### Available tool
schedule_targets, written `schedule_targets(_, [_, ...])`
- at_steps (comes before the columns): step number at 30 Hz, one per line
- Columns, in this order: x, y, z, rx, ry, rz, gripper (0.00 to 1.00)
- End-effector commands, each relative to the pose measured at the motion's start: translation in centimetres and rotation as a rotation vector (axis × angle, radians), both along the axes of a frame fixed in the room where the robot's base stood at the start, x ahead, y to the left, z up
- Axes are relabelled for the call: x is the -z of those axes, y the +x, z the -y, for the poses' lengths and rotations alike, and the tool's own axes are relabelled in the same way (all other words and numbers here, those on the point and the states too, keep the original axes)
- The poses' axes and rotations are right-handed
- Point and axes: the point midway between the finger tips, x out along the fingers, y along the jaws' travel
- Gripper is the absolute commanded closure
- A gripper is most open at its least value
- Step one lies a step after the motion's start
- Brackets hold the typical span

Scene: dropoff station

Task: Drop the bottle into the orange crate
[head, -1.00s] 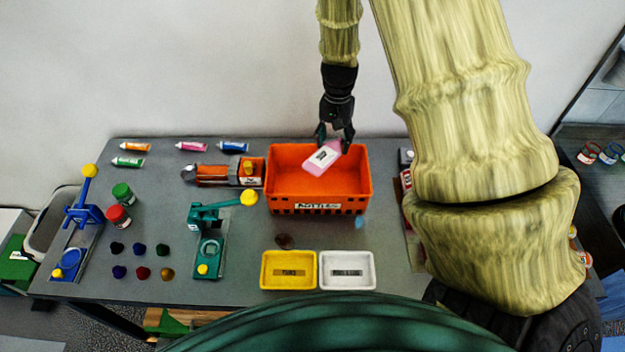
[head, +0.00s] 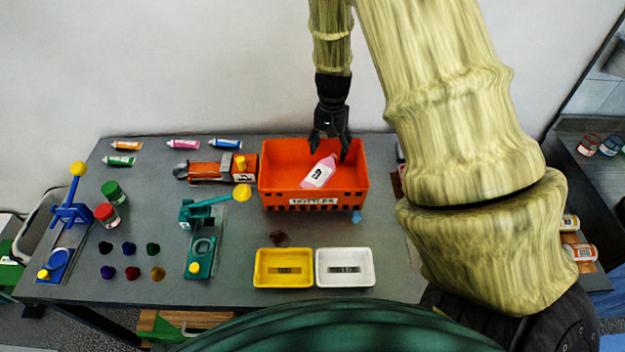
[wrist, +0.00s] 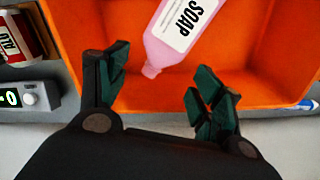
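The pink bottle (head: 319,173) with a white label is at the orange crate (head: 313,200), tilted, inside its outline. In the wrist view the bottle (wrist: 179,30) reads "SOAP" and lies beyond my fingertips against the orange crate (wrist: 258,92), its neck pointing toward my gripper. My gripper (head: 331,150) is over the crate's back half. In the wrist view my gripper (wrist: 160,85) has its dark green fingers spread wide with nothing between them. Whether the bottle rests on the crate floor is hard to tell.
A yellow tray (head: 284,284) and a white tray (head: 345,283) stand in front of the crate. A green press (head: 200,262) and an orange-and-grey device (head: 210,172) stand to its left. Several tubes, jars and coloured pieces lie farther left.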

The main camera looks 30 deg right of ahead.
Motion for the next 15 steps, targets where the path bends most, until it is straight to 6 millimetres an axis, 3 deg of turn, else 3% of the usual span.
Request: schedule_targets(15, [-0.85,0.07,-0.01,-0.001,-0.001,0.002,0.20])
